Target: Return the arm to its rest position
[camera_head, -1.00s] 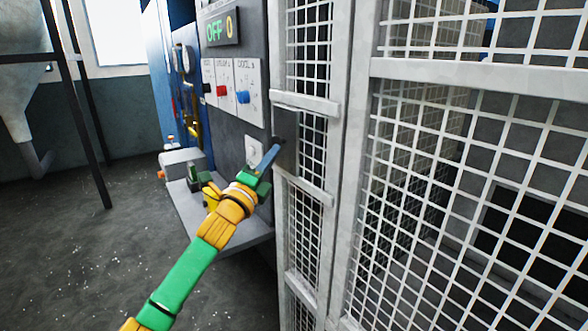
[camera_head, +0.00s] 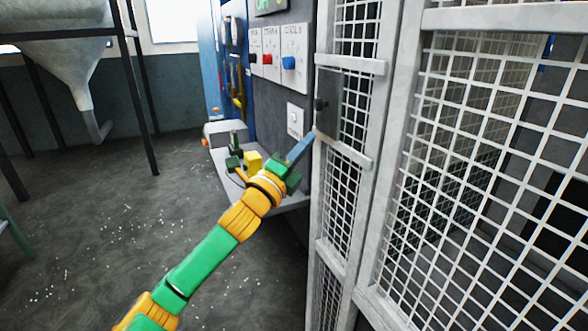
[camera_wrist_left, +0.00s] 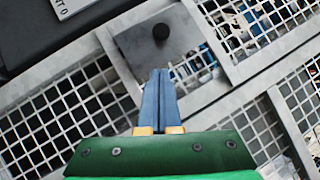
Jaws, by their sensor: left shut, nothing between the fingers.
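My left gripper (camera_head: 302,149) is at the end of a green and yellow arm that comes in from the lower left. Its blue fingers are together and empty, as the left wrist view (camera_wrist_left: 161,95) also shows. The fingertips are just below and left of a grey latch plate (camera_head: 329,104) with a dark round knob (camera_head: 320,104) on the white mesh gate. In the wrist view the knob (camera_wrist_left: 161,32) is beyond the fingertips, apart from them. My right gripper is not in view.
The white mesh gate (camera_head: 376,150) fills the right side. A control panel with switch cards (camera_head: 268,57) and a white button plate (camera_head: 295,120) stands behind the gripper. A grey shelf (camera_head: 292,200) juts out below it. A hopper (camera_head: 70,70) on dark legs stands left; open floor (camera_head: 100,230) lies between.

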